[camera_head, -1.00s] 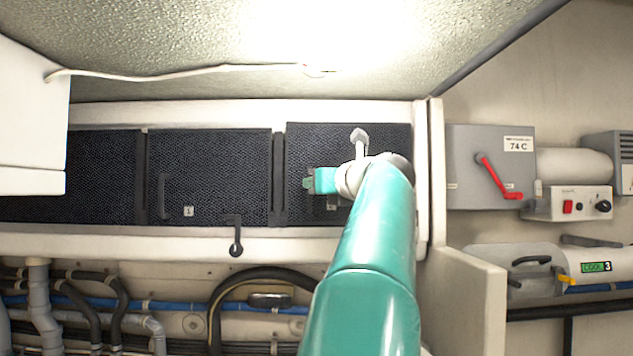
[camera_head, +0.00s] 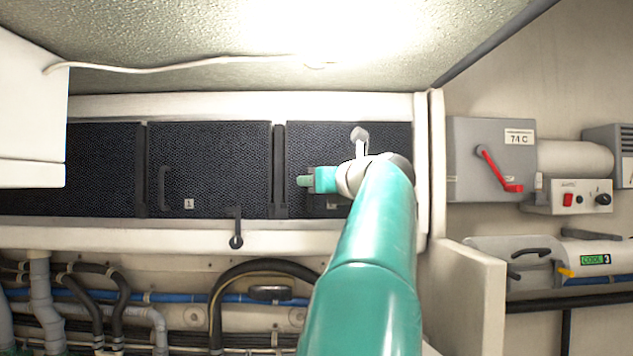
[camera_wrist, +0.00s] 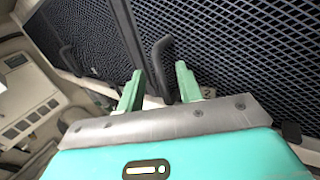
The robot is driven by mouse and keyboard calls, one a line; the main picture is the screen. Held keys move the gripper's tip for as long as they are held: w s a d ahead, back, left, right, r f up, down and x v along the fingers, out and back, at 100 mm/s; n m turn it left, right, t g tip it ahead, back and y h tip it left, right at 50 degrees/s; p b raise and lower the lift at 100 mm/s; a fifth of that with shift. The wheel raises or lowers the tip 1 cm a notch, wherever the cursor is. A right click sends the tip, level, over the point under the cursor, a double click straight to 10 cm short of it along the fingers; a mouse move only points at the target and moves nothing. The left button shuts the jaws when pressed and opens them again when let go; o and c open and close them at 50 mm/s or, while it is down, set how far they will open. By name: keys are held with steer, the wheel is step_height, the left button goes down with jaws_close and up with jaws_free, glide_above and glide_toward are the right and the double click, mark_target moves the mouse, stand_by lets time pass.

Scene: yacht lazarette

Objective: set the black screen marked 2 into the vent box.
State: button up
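The black mesh screen (camera_head: 305,145) stands at the right bay of the pale vent box (camera_head: 250,105). A partly hidden tag (camera_wrist: 207,92), seemingly a 2, shows beside the right finger.
The black screen marked 1 (camera_head: 210,165) is left of it, past a dark divider (camera_head: 279,170). A black latch (camera_head: 236,241) hangs below screen 1. Pipes and hoses (camera_head: 120,310) run underneath. A grey switch box (camera_head: 490,150) with a red lever is at right.

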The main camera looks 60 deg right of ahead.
steer(key=v, duration=1.3)
steer(key=shift+s+a, duration=0.2)
steer(key=shift+s, duration=0.1)
stand_by(0.4)
